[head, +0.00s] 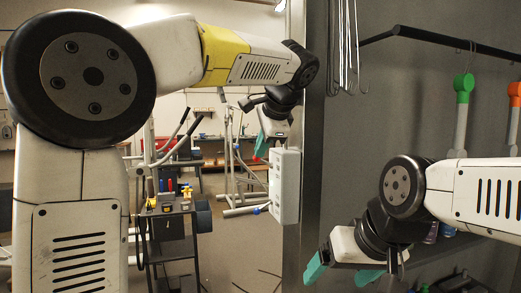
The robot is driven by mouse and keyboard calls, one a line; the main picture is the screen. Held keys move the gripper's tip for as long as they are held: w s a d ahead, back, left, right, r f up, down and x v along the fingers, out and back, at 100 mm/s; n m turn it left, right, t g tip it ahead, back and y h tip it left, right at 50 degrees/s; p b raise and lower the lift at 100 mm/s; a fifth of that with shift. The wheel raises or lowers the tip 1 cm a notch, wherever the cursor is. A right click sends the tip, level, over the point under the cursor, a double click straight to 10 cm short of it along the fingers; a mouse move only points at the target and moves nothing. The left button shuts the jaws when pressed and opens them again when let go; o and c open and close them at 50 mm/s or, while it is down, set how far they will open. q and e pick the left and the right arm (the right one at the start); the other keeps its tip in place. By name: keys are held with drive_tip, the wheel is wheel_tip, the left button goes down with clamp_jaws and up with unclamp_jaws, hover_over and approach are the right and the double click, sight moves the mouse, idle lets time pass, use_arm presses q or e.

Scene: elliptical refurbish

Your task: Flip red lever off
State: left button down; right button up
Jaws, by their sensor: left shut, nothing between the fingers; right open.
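A light grey box (285,187) is mounted on the edge of the dark metal panel, near the middle of the view.
The panel's metal post (313,130) stands right beside the box. Metal hooks (345,45) and a black rail (455,45) with green and orange hung tools are at upper right. A tool cart (172,215) and exercise machines stand behind, at left.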

use_arm(q)
drive_tip(key=shift+w+a+f, duration=0.1)
drive_tip(key=shift+w+f, duration=0.05)
drive_tip(key=shift+f, duration=0.05)
drive_tip(key=shift+a+f+h, duration=0.25)
drive_tip(key=shift+a+h, duration=0.05)
drive_tip(key=shift+h, duration=0.2)
idle(0.4)
drive_tip(key=shift+a+f+n+h, duration=0.15)
drive_tip(key=shift+a+n+h, duration=0.1)
drive_tip(key=shift+n+h, duration=0.15)
drive_tip(key=h, duration=0.1)
drive_tip(key=f+n+t+h, duration=0.1)
drive_tip(key=a+f+t+h, duration=0.1)
drive_tip(key=shift+s+f+n, duration=0.25)
drive_tip(key=shift+s+n, duration=0.05)
drive_tip(key=shift+n, duration=0.1)
drive_tip(key=shift+r, duration=0.15)
drive_tip(key=shift+r, duration=0.7)
